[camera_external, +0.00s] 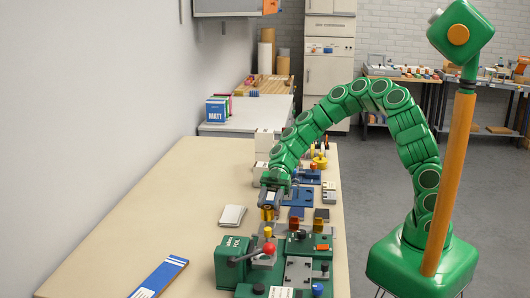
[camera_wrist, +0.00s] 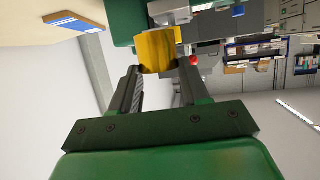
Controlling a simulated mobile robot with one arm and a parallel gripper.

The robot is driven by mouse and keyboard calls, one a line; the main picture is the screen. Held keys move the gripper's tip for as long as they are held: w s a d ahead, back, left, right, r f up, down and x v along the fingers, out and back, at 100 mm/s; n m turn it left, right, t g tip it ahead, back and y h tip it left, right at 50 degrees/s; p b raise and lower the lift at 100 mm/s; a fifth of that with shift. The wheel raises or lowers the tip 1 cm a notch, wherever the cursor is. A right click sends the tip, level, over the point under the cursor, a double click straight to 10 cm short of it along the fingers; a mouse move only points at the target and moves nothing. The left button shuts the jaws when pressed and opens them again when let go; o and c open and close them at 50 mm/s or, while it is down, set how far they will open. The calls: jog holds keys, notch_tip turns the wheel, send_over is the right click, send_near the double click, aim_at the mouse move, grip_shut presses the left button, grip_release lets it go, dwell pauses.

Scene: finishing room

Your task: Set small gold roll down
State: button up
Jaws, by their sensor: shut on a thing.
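The small gold roll (camera_wrist: 156,50) is held between the two dark fingers of my gripper (camera_wrist: 158,72) in the wrist view. In the external view my gripper (camera_external: 269,205) points down over the beige table, and the roll (camera_external: 267,214) shows as a small yellow piece at its tips. It is just behind the green foil machine (camera_external: 232,262). I cannot tell whether the roll touches anything beneath it.
A red-knobbed lever (camera_external: 269,248) stands in front of my gripper. A white stack (camera_external: 232,215) lies to its left. Blue and grey fixtures (camera_external: 300,196) crowd the right. The table's left side is mostly clear, with a blue-and-white box (camera_external: 160,277) near the front.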

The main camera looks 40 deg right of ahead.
jog(key=shift+f, duration=5)
jog(key=shift+f, duration=0.1)
jog(key=o, duration=1.1)
jog(key=shift+c, duration=0.2)
jog(key=shift+f, duration=0.1)
jog(key=v, duration=0.7)
jog(key=shift+d+r, duration=0.3)
jog(key=shift+d, duration=0.15)
